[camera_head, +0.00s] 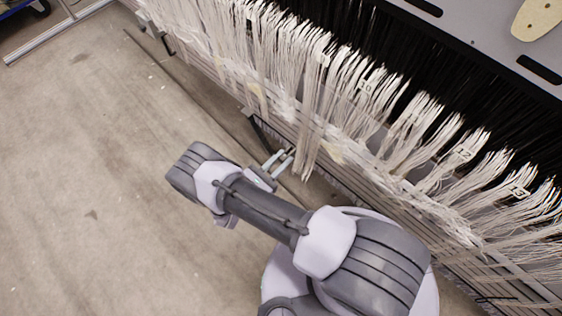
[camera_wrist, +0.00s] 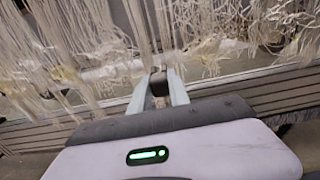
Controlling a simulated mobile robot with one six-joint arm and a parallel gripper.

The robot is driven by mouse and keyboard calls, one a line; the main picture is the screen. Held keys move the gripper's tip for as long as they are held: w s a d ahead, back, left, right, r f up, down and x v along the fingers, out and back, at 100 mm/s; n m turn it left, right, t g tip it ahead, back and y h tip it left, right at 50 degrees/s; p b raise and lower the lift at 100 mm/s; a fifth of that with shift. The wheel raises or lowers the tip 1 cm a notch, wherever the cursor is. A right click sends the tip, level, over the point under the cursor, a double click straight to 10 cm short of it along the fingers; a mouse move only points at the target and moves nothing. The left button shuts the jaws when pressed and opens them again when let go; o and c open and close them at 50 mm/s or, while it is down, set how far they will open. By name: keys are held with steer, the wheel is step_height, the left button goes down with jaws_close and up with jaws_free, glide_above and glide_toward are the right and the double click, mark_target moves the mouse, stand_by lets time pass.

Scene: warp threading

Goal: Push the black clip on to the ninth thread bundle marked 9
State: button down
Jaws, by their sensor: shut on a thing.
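My gripper (camera_head: 281,160) is in front of the lower part of the thread rows in the head view. In the wrist view my gripper (camera_wrist: 158,88) is shut on the black clip (camera_wrist: 158,83), which sits between the two pale fingertips. The clip is too small to make out in the head view. A long white thread bundle (camera_head: 311,115) hangs lower than its neighbours, just beyond the fingertips. A small tag near its top (camera_head: 323,60) seems to be the 9, but it is hard to read. The wrist view shows hanging threads (camera_wrist: 140,30) just behind the clip; contact cannot be told.
More bundles lie to the right, with tags 12 (camera_head: 463,153) and 13 (camera_head: 518,190). Dense bundles (camera_head: 220,40) hang to the left. A dark bracket (camera_head: 255,128) stands out from the frame near my gripper. The concrete floor (camera_head: 90,160) at left is largely clear.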

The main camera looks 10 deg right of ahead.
steer(key=p, duration=0.1)
glide_toward(310, 133)
steer(key=d+r, duration=0.2)
steer(key=shift+w+d+f, duration=0.15)
steer(key=shift+w+d, duration=0.55)
steer(key=shift+w, duration=0.25)
steer(key=shift+b+x, duration=1.2)
steer(key=shift+x, duration=1.4)
stand_by(1.4)
steer(key=c, duration=0.7)
jaws_free()
steer(key=shift+c, duration=0.2)
steer(key=shift+v, duration=4.45)
